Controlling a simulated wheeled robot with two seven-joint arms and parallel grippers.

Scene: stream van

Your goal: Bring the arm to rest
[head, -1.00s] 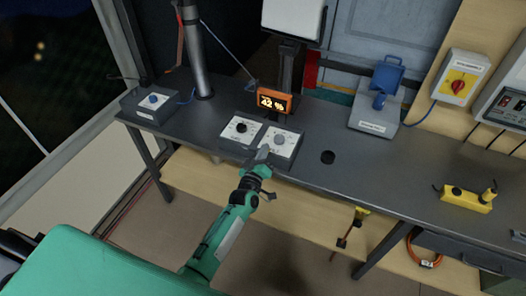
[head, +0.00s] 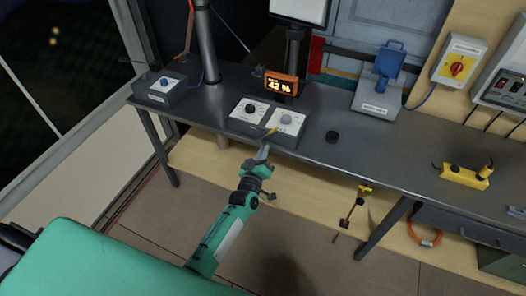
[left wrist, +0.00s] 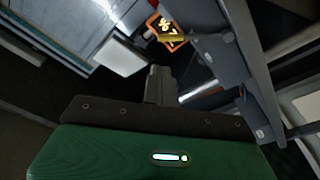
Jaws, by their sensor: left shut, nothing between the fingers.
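My left arm (head: 232,222), green with dark joints, reaches forward from the lower left. Its left gripper (head: 264,150) is shut and empty, in front of the desk's front edge, just below a two-dial control box (head: 287,121). It looks apart from the dials, though the exact gap is hard to judge. A small yellowish piece shows just beyond the fingertips; I cannot tell what it is. In the left wrist view the shut gripper (left wrist: 158,85) points away past the green wrist housing. My right gripper is not in view.
The dark desk (head: 220,110) spans the view. An orange display (head: 281,84) reads 42 %.

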